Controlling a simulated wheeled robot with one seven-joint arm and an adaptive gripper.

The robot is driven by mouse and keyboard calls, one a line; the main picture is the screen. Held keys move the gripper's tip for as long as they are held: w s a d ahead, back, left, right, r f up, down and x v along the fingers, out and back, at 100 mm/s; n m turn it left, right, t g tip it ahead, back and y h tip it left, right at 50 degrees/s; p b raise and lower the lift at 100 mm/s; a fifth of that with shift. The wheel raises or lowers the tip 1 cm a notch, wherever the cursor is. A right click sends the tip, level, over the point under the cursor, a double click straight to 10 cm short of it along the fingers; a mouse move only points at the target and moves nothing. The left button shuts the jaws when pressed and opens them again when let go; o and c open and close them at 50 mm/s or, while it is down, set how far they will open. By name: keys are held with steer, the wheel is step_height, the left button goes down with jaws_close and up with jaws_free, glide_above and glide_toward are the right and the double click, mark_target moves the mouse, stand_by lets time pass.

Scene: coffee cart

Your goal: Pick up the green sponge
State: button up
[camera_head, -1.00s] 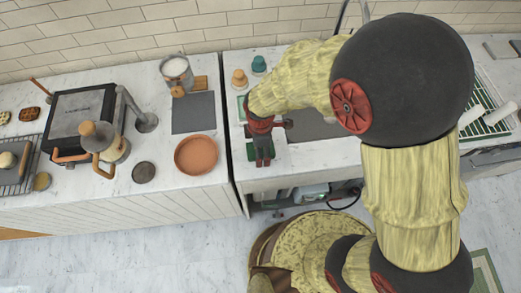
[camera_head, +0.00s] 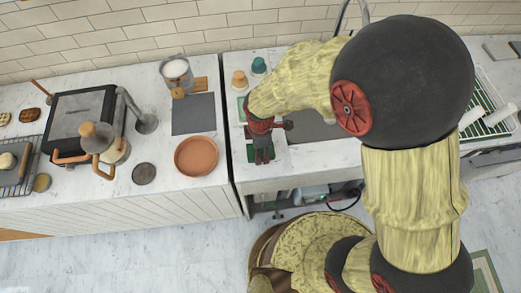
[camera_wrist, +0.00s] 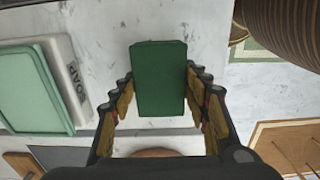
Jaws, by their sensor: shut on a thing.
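The green sponge (camera_wrist: 158,78) is a dark green block in the middle of the wrist view, lying between the fingers of my gripper (camera_wrist: 160,100). My gripper is shut on it. In the head view my gripper (camera_head: 264,158) points down at the front of the right-hand counter, and green edges of the sponge (camera_head: 251,153) show beside the fingers. The fingers and wrist hide most of the sponge there. I cannot tell whether it is clear of the counter.
A white box marked SOAP (camera_wrist: 70,72) and a pale green block (camera_wrist: 25,88) are left of the sponge in the wrist view. An orange plate (camera_head: 196,155) is on the left counter. Two small cups, one green (camera_head: 259,65), stand behind my arm. A dark gap separates the counters.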

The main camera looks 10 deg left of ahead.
mark_target(262, 151)
steer(key=shift+r, duration=0.1)
steer(key=shift+r, duration=0.25)
steer(key=r, duration=0.2)
steer(key=r+p, duration=0.1)
steer(key=shift+d+r, duration=0.25)
steer(key=shift+d, duration=0.05)
steer(key=d+r, duration=0.2)
steer(key=s+d+r+p, duration=0.1)
steer(key=d+r, duration=0.1)
steer(key=r, duration=0.1)
steer(key=shift+s+d+r, duration=0.2)
steer(key=shift+d+r, duration=0.05)
steer(key=s+d+r+p, duration=0.1)
steer(key=s+d+r, duration=0.1)
steer(key=d, duration=0.6)
steer(key=shift+s+d+r, duration=0.15)
steer(key=shift+s+r, duration=0.15)
steer(key=shift+r, duration=0.35)
